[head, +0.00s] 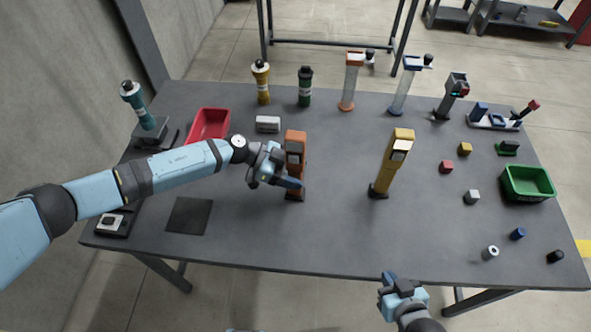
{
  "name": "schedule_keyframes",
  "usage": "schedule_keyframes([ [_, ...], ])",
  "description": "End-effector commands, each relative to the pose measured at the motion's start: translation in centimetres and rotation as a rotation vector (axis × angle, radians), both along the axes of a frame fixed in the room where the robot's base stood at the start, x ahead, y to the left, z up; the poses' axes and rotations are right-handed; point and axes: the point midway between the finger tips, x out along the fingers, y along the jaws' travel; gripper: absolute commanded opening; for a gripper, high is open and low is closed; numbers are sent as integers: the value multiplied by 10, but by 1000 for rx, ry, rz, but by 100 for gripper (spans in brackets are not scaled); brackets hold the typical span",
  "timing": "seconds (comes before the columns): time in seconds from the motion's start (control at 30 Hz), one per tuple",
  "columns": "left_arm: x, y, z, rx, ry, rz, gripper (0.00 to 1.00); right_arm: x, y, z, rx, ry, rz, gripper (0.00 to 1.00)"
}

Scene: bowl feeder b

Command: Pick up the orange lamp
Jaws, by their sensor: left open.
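The orange lamp (296,141) stands upright on the table, left of its middle, with a dark base. My left gripper (290,180) is open at the lamp's lower body, coming from the left.
A yellow lamp (392,165) stands to the right. A red bin (209,126) and a white-grey box (268,124) lie behind my left forearm. Bottles and clear tubes line the back. A green bin (528,183) and small blocks are at right. The table's front middle is clear.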

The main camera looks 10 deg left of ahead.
Motion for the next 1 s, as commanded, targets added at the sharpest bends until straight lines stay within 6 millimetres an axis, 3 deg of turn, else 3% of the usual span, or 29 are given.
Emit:
schedule_keyframes([
  [0.07, 0, 0, 1, 0, 0, 0, 64, 0, -1, 1, -2, -1, -1, 0],
  [0.1, 0, 1, 1, 0, 0, 0, 59, 0, -1, 1, -2, -2, -2, 0],
  [0.3, 0, 1, 1, 0, 0, 1, 13, 1, -2, 2, -2, -4, -3, 0],
  [0.37, 0, 1, 1, 0, 0, 1, 3, 1, -2, 2, -2, -5, -3, 0],
  [0.77, 1, 1, 11, 0, -1, 1, 3, 2, -2, 5, -1, -8, -3, 0],
  [1.0, 2, 1, 55, 0, -7, -2, 3, 1, -1, 7, -1, -6, -2, 0],
])
